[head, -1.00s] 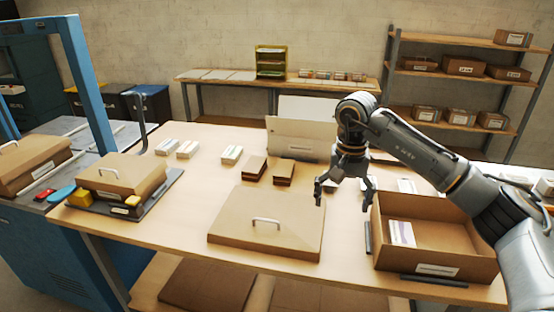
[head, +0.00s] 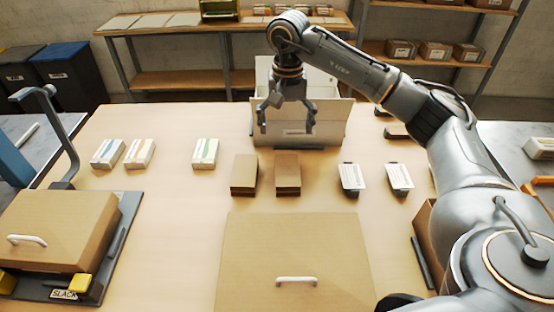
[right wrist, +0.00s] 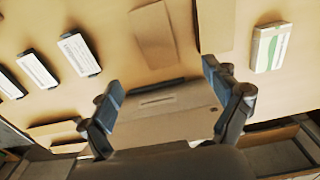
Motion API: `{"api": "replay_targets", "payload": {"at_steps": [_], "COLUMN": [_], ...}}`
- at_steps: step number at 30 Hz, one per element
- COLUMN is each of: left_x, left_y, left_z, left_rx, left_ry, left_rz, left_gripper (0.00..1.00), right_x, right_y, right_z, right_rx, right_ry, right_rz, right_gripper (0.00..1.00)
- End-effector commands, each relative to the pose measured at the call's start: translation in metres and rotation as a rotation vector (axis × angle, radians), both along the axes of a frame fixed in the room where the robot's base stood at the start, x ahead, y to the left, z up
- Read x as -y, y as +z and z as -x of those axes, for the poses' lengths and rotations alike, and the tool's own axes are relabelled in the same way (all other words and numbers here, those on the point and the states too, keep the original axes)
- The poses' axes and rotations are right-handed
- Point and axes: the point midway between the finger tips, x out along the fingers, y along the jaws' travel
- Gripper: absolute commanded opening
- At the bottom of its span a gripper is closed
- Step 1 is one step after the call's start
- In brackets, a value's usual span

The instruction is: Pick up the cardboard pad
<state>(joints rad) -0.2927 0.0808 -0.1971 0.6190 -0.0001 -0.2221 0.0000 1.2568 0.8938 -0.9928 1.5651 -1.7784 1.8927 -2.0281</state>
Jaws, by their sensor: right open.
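Two small brown cardboard pads lie side by side mid-table, the left one (head: 244,175) and the right one (head: 288,173). I cannot tell which is meant. In the right wrist view, one pad (right wrist: 153,35) is beyond the fingers near the top middle, with the other (right wrist: 213,25) to its right. A large flat cardboard piece with a white handle (head: 290,250) lies at the front. My right gripper (head: 287,122) is open and empty, above and behind the pads, in front of a pale upright stand (head: 330,112). My left gripper is out of view.
Several white boxes (head: 205,153) lie left of the pads. Black-edged white cards (head: 352,178) lie to the right. A handled cardboard block (head: 60,225) sits on a dark tray at left. An open cardboard box (head: 425,228) is partly hidden by my arm.

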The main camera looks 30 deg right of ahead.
Motion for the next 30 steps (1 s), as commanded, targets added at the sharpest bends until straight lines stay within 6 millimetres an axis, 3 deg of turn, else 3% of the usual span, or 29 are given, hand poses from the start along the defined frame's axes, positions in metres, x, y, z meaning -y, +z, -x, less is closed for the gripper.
{"api": "replay_targets", "payload": {"at_steps": [3,10,20,25,30], "left_x": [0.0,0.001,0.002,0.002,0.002], "left_y": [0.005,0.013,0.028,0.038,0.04], "left_z": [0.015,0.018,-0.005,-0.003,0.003], "left_rx": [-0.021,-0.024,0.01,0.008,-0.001], "left_ry": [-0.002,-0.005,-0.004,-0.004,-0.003], "left_rz": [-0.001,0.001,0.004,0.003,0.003], "left_gripper": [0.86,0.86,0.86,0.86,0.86], "right_x": [0.001,0.001,0.003,0.005,0.005], "right_y": [-0.022,-0.064,-0.092,-0.118,-0.13], "right_z": [0.002,0.001,0.002,0.001,0.0], "right_rx": [-0.007,-0.005,-0.006,-0.004,-0.001], "right_ry": [-0.001,0.0,-0.001,0.0,0.0], "right_rz": [0.002,0.001,0.001,-0.001,0.0], "right_gripper": [0.89,0.89,0.89,0.89,0.89]}}
